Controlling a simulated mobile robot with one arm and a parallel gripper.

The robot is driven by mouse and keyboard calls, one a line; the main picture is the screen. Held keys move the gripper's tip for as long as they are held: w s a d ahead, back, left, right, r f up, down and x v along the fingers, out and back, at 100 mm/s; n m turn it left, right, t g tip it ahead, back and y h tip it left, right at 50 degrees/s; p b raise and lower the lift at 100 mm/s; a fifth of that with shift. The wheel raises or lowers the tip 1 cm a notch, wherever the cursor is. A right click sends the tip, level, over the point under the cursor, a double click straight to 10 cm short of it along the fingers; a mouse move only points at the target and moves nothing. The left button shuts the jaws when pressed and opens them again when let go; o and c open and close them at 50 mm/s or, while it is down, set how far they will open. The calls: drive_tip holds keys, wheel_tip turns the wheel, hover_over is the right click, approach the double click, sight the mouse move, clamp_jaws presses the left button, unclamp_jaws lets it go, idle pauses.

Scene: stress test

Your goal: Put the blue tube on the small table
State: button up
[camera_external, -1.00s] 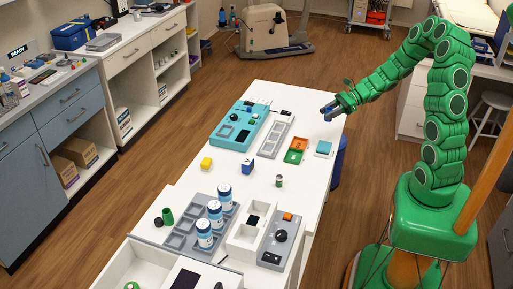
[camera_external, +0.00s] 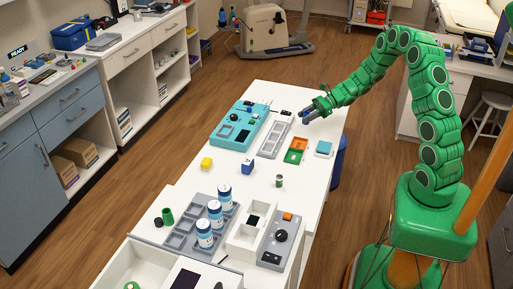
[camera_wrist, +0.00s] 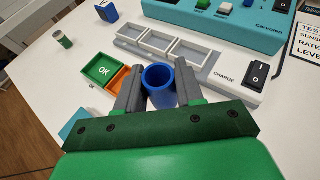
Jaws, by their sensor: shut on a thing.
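A blue tube (camera_wrist: 160,84), seen from its open end, is between the grey fingers of my gripper (camera_wrist: 158,92) in the wrist view. The fingers are shut on it from both sides. In the external view my gripper (camera_external: 305,117) is over the far right part of the white table (camera_external: 222,163), near the grey tray and the teal device. The tube is too small there to see clearly. I cannot tell which surface the task calls the small table.
A grey three-slot tray (camera_wrist: 170,45) with a CHARGE switch lies just beyond the tube. A green and orange tray (camera_wrist: 104,72) is to its left. A teal device (camera_wrist: 240,22) stands behind. Blue-white bottles (camera_external: 215,213) stand in a rack nearer the external camera.

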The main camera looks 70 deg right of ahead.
drive_tip(key=shift+w+d+f, duration=0.3)
drive_tip(key=shift+w+f, duration=0.3)
drive_tip(key=shift+f, duration=0.2)
drive_tip(key=shift+w+d+f, duration=0.3)
drive_tip(key=shift+w+f, duration=0.3)
drive_tip(key=shift+f, duration=1.7)
drive_tip(key=shift+f, duration=0.1)
drive_tip(key=o, duration=1)
